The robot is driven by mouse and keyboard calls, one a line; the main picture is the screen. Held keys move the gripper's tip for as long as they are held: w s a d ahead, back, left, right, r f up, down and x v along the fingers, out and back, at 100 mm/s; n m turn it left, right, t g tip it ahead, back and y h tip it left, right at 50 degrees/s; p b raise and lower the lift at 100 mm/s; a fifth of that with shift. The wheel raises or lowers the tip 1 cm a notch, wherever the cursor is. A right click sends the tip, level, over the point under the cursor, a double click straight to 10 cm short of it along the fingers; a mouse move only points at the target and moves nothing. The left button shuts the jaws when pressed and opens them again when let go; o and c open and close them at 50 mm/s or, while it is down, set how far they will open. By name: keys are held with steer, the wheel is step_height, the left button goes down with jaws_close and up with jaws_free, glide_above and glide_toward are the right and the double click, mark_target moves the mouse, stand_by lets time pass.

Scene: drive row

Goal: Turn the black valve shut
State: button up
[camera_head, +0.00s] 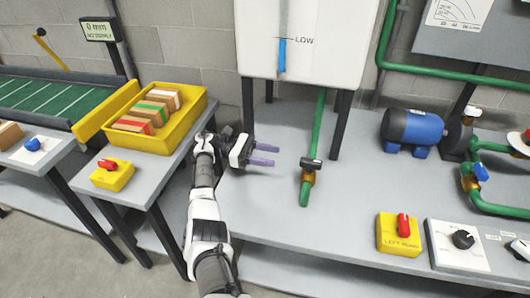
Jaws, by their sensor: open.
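The black valve handle (312,163) sits on a brass valve body (308,178) in the green pipe that comes down from the white tank. The handle lies crosswise to the pipe, roughly left to right in the picture. My gripper (276,155) is to the left of the valve, with its two purple fingers pointing right toward it. The fingers are apart with nothing between them, and a gap separates them from the handle.
The white tank (305,40) stands on dark legs behind the valve. A blue motor (415,130), green pipes and a red-knobbed yellow box (399,240) are to the right. A yellow tray (188,116) of boxes is left. Grey bench surface around the valve is clear.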

steer(key=shift+w+a, duration=0.1)
steer(key=shift+a, duration=0.3)
stand_by(0.3)
